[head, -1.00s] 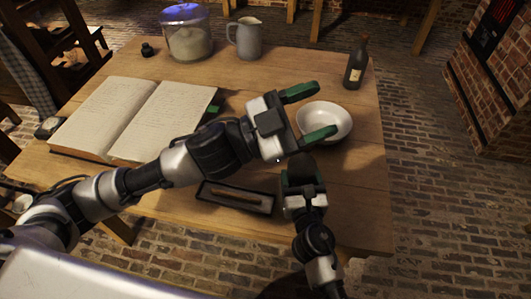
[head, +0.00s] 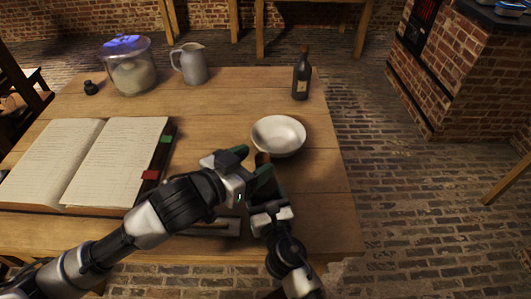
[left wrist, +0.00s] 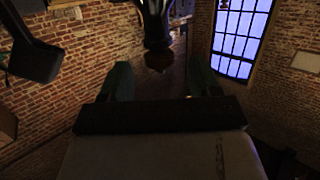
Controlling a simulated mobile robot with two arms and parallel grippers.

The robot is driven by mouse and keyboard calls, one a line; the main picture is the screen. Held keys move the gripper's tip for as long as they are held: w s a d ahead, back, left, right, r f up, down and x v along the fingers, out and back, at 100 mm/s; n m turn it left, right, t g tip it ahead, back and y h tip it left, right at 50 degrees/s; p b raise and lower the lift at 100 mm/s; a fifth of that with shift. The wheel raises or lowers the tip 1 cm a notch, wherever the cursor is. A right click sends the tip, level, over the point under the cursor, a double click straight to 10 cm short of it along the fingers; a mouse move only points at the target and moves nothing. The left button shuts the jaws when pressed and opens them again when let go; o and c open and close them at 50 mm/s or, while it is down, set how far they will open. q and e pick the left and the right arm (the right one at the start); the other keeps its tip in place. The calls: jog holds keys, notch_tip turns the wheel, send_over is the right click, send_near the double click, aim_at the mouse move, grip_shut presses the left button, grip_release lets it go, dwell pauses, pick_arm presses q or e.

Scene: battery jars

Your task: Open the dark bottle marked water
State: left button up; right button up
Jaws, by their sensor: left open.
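The dark bottle (head: 301,80) stands upright at the far right corner of the table, with a pale label and a brownish top. Its label is too small to read. My left gripper (head: 252,160) is open and empty, well in front of the bottle and apart from it, close to the white bowl's near left side. Its two fingers show in the left wrist view (left wrist: 160,82), spread apart. A dark shape hangs between them there, and I cannot tell what it is. My right gripper (head: 265,178) is just beside the left one, its jaws partly hidden.
A white bowl (head: 278,135) stands between my grippers and the bottle. A grey jug (head: 191,64), a glass jar (head: 130,72) and a small black pot (head: 91,88) stand at the back left. An open book (head: 112,160) covers the left. A dark tray (head: 225,225) lies partly under my arm.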

aim_at(267, 154)
pick_arm(q)
jog(key=x, duration=0.5)
jog(key=shift+a, duration=0.1)
jog(key=shift+s, duration=0.1)
jog(key=c, duration=1.1)
jog(key=shift+r, duration=0.1)
jog(key=shift+r, duration=0.15)
jog(key=shift+r, duration=0.95)
